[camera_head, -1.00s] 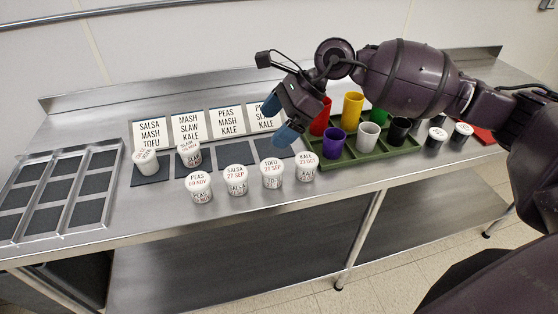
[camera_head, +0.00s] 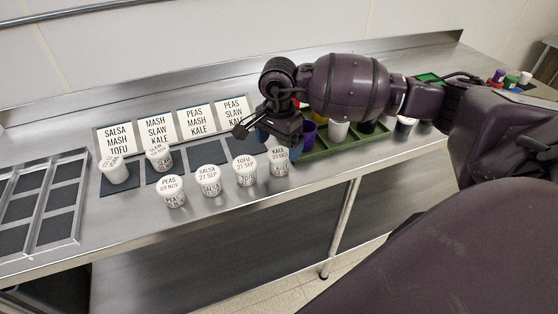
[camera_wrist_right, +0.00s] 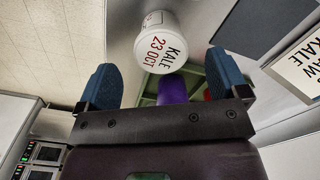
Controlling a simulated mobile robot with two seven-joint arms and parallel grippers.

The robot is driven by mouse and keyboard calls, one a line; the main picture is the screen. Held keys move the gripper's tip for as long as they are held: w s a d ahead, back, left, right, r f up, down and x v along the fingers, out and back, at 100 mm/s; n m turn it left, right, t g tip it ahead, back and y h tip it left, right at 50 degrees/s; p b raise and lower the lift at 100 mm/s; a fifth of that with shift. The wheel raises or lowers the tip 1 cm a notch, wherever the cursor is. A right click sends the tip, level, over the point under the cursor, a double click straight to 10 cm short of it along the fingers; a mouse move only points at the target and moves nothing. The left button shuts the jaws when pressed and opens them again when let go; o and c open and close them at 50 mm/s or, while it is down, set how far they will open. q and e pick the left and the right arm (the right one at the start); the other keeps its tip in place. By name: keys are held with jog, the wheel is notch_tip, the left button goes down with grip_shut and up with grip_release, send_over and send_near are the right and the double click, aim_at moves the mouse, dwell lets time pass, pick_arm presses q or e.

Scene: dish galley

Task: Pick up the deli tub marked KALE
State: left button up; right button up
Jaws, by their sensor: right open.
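The KALE tub (camera_head: 279,160) is white with a lid marked KALE 23 OCT and stands upright at the right end of the front row of tubs. It also shows in the right wrist view (camera_wrist_right: 161,50), lid towards the camera, between and beyond the fingertips. My right gripper (camera_head: 278,145) is open just above and behind this tub in the head view. In the right wrist view its two blue fingers (camera_wrist_right: 163,85) are spread wide with nothing between them. I cannot see contact with the tub. My left gripper is not in view.
Tubs marked TOFU (camera_head: 245,170), SALSA (camera_head: 208,180) and PEAS (camera_head: 172,191) stand to the left. Two more tubs stand on dark mats before the label cards (camera_head: 158,127). A green crate (camera_head: 345,142) with coloured cups is close on the right. A metal tray (camera_head: 43,204) lies far left.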

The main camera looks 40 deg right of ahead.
aim_at(279, 153)
jog(key=shift+f, duration=2.8)
jog(key=shift+c, duration=0.2)
jog(key=c, duration=1)
jog(key=shift+r, duration=0.1)
